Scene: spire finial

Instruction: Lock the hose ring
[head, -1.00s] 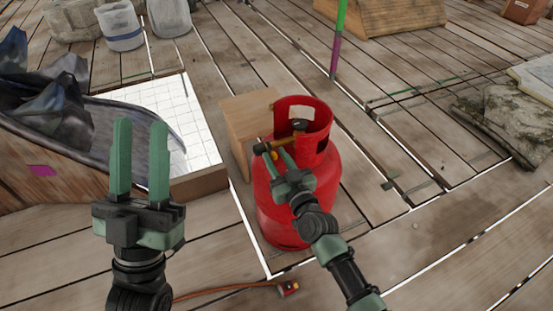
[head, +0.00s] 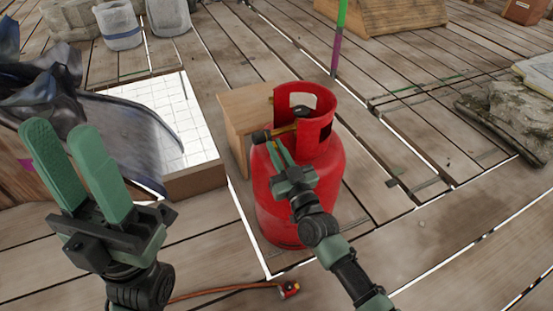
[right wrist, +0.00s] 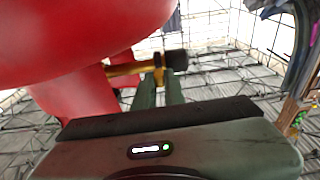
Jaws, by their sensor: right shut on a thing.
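The red gas cylinder (head: 297,205) stands on the plank floor, with a red collar (head: 321,135) around its top. A brass valve piece (right wrist: 125,69) with a black end (right wrist: 176,60) sticks out from the collar. My right gripper (head: 271,143) is at the collar's left side, shut on the brass valve piece near its black end; its fingertips partly cover it. An orange hose (head: 225,289) lies on the floor, with a red and yellow fitting (head: 288,288) at its end. My left gripper (head: 62,132) is open and empty at the left, well apart from the cylinder.
A wooden box (head: 240,112) stands just behind the cylinder on the left. A white tiled tray (head: 187,125) and dark crumpled sheeting (head: 40,85) lie further left. A green and purple pole (head: 337,40) stands behind. Planks to the right are mostly clear; a stone slab (head: 515,120) lies far right.

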